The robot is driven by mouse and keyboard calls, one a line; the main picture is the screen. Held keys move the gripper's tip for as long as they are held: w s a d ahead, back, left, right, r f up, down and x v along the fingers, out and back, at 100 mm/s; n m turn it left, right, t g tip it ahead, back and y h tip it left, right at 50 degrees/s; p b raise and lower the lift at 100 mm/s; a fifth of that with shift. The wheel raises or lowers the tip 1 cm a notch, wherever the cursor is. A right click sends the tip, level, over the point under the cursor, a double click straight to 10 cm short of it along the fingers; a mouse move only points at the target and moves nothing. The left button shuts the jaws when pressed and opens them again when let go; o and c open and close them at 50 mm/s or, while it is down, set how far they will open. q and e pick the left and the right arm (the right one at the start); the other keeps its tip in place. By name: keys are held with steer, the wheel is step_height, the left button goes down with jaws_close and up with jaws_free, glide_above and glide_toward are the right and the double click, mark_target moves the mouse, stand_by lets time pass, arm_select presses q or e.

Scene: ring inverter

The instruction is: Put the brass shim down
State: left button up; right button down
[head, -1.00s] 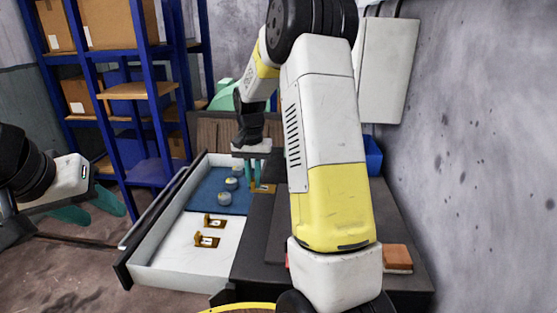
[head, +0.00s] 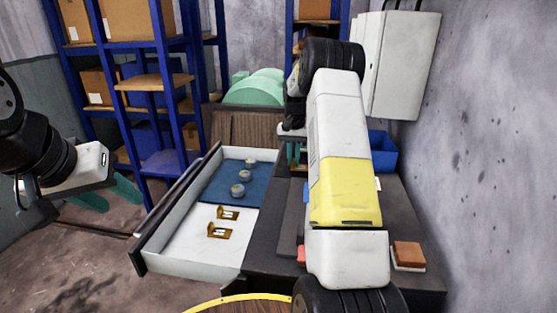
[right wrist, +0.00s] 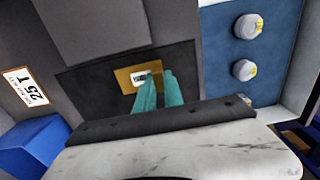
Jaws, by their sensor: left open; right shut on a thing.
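My right gripper (right wrist: 157,88) is shut on a brass shim (right wrist: 124,77) with a small white label. In the right wrist view the shim is in front of a black rectangular patch (right wrist: 85,85) on the dark worktop; I cannot tell whether it touches it. Two similar brass pieces (head: 228,213) (head: 219,231) lie on the white part of the open drawer (head: 188,255). My left gripper (head: 108,196) is open and empty, left of the drawer.
Several round grey parts (head: 245,176) sit on the drawer's blue mat (head: 215,186). A blue bin (head: 384,150) and a reddish-brown block (head: 408,254) are on the worktop's right side. A "25 T" label (right wrist: 27,87) is near the bin. A blue shelf (head: 160,168) stands behind left.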

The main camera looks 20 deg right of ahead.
mark_target(293, 159)
steer(key=shift+f, duration=0.9)
steer(key=c, duration=1.5)
jaws_free()
steer(key=shift+f, duration=0.15)
steer(key=shift+o, duration=0.2)
step_height(293, 159, up, 12)
steer(key=shift+r, duration=0.2)
